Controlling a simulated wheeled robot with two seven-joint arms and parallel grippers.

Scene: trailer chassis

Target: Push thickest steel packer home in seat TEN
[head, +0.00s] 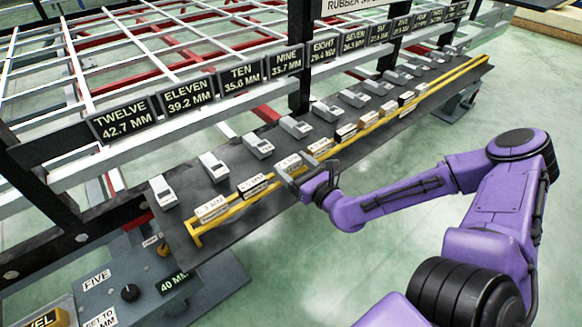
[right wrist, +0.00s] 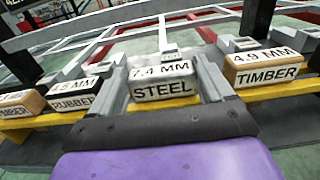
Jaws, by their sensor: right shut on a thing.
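A packer labelled 7.4 MM STEEL (right wrist: 163,85) sits between the fingers of my right gripper (head: 292,172) at the yellow rail. The gripper is shut on it; its fingers also show in the right wrist view (right wrist: 165,92). In the head view this packer (head: 288,162) is partly hidden by the gripper. The sign TEN 35.6 MM (head: 241,77) stands behind the dark shelf, and a pale grey block (head: 257,146) lies on the shelf in front of it. My left gripper is not in view.
A rubber packer (right wrist: 74,96) and a 4.9 MM timber packer (right wrist: 262,72) flank the held one. Several packers stand along the yellow rail (head: 430,88). Grey blocks line the shelf behind. A control box (head: 130,285) is at lower left.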

